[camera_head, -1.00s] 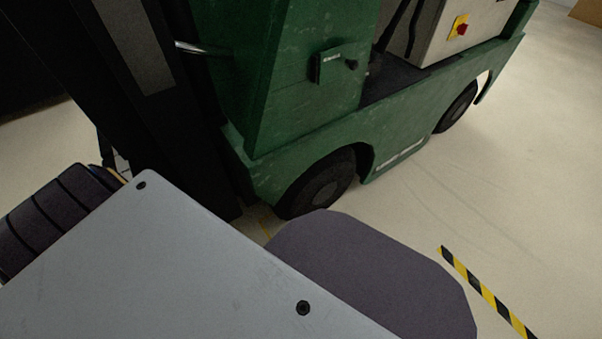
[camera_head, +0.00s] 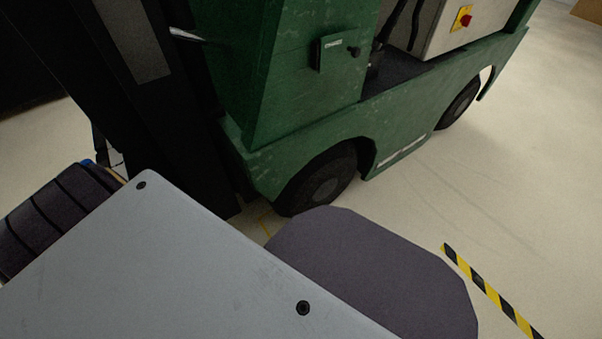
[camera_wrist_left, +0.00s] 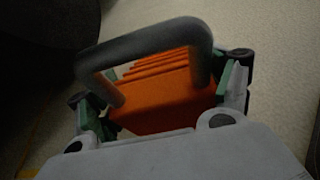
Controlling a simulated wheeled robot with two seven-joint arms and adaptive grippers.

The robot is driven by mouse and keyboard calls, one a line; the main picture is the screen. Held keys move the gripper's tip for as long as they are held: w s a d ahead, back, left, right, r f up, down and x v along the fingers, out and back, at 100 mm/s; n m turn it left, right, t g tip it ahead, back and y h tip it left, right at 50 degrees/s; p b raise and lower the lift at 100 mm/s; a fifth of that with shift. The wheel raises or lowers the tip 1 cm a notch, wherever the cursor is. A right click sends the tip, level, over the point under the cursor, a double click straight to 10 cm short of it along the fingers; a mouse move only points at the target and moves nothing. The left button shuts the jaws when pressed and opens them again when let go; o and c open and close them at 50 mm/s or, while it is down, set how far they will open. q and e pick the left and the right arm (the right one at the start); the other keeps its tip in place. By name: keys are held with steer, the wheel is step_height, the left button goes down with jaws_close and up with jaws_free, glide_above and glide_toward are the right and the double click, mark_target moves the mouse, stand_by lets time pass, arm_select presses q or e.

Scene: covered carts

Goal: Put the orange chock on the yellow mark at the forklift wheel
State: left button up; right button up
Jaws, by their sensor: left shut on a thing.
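The orange chock (camera_wrist_left: 160,95), ribbed and with a grey bar handle (camera_wrist_left: 150,45), is in the left wrist view. My left gripper (camera_wrist_left: 165,100) is shut on it, with green-padded fingers at both sides. The chock's underside is hidden. In the head view the green forklift's near wheel (camera_head: 322,188) stands on the floor. Part of the yellow mark (camera_head: 266,226) shows as thin lines left of that wheel; the rest is hidden behind my body. The chock and left gripper fingers cannot be made out in the head view. My right gripper is not in view.
The forklift's green body (camera_head: 300,140) and dark mast (camera_head: 150,110) stand close ahead. A black-and-yellow floor stripe (camera_head: 488,292) lies at the right. Open floor (camera_head: 480,190) lies right of the forklift. A thin yellow line (camera_wrist_left: 28,172) shows at the wrist view's lower left.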

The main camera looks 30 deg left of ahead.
arm_select(q)
steer(key=shift+w, duration=0.1)
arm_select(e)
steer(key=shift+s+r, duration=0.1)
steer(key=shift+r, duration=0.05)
arm_select(q)
steer(key=o, duration=1.8)
steer(key=shift+c, duration=0.2)
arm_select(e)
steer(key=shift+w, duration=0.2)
arm_select(q)
steer(key=shift+r, duration=0.1)
